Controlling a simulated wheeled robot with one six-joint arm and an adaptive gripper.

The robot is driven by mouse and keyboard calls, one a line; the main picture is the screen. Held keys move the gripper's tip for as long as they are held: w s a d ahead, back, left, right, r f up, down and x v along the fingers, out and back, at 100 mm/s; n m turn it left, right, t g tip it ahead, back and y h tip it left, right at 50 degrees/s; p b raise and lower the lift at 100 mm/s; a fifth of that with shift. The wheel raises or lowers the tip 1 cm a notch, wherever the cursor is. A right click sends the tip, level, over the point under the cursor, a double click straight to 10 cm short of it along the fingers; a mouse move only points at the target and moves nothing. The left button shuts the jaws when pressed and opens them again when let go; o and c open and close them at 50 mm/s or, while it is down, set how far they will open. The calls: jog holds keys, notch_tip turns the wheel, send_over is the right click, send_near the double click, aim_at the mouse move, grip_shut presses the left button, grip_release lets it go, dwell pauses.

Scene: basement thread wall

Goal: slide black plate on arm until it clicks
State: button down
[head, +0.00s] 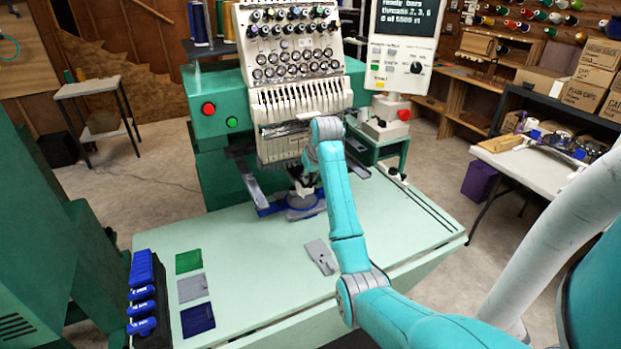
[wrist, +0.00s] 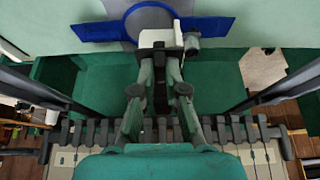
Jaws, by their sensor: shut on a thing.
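My gripper (wrist: 160,62) is shut in front of the machine head, low over the table. It holds a small piece (wrist: 156,38) with a pale top edge; I cannot tell whether this is the black plate. A blue frame (wrist: 215,25) with a grey round disc (wrist: 149,19) lies just beyond the fingertips in the wrist view. In the head view, the gripper (head: 305,186) is small and partly covered by my arm, and the blue frame (head: 268,209) is under the machine head. I cannot make out the machine's lower arm clearly.
The embroidery machine (head: 300,105) stands close behind my gripper. A grey plate (head: 321,257) lies on the pale green table (head: 265,262). Green, grey and blue patches (head: 188,262) and a rack of blue-handled items (head: 142,297) are at the left. The table's middle is clear.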

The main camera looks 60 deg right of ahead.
jog(key=c, duration=1.1)
grip_release()
jog(key=shift+c, duration=0.2)
jog(key=v, duration=0.7)
jog(key=shift+r, duration=0.25)
jog(key=shift+s+a, duration=0.1)
